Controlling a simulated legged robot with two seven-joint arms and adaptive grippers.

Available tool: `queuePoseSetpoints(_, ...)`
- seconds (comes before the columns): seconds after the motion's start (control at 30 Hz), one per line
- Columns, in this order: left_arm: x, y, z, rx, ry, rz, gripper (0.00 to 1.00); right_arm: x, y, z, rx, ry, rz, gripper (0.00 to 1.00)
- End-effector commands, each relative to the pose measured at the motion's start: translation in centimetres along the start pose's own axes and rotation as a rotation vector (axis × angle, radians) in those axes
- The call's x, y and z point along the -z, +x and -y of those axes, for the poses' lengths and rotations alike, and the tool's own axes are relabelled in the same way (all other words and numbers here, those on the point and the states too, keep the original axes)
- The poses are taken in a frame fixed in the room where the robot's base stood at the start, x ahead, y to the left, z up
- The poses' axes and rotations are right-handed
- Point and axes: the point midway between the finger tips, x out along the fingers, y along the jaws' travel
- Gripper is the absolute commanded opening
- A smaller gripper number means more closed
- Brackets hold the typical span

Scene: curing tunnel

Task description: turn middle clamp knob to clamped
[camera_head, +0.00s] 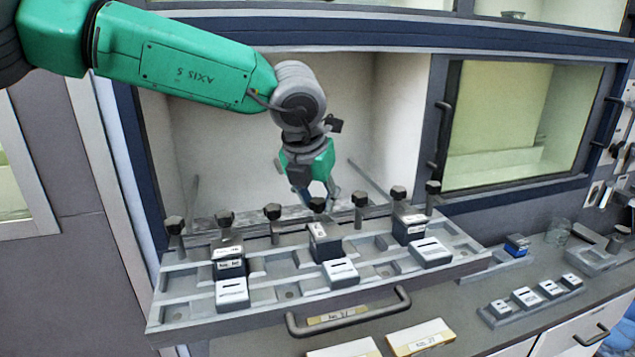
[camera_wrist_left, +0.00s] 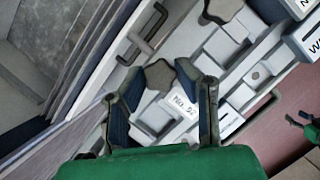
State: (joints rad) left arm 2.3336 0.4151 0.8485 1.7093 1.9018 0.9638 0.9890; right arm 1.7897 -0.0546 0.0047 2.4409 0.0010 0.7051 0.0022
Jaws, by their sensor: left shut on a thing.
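A row of dark star-shaped clamp knobs stands along the back of the grey fixture tray (camera_head: 200,318). The middle clamp knob (camera_head: 318,205) is at the centre of the row, behind a white-labelled block (camera_head: 318,232). My left gripper (camera_head: 318,195) reaches down from above and is shut on this knob. In the left wrist view the middle knob (camera_wrist_left: 160,76) shows between the two blue-padded fingers, with the white label beside it. Its exact turn angle is hard to read. My right gripper is in neither view.
Other knobs stand close on both sides, such as one on the left (camera_head: 272,211) and one on the right (camera_head: 360,198). Labelled blocks (camera_head: 341,272) sit in the tray. A bar handle (camera_head: 350,314) runs along its front. The open chamber (camera_head: 230,130) lies behind.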

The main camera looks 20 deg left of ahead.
Motion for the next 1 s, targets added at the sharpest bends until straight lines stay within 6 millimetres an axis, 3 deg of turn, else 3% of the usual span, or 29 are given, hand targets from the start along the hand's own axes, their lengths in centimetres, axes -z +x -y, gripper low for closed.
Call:
queuePoseSetpoints(0.03,-0.3,-0.5,-0.1,0.017,0.032,0.005,0.0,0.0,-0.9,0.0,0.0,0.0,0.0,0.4)
queuePoseSetpoints(0.3,-0.3,-0.3,0.0,0.078,0.179,0.007,0.0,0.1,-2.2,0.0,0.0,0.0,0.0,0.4)
queuePoseSetpoints(1.0,-0.2,-0.1,0.1,0.11,0.262,0.008,0.0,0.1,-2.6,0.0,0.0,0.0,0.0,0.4)
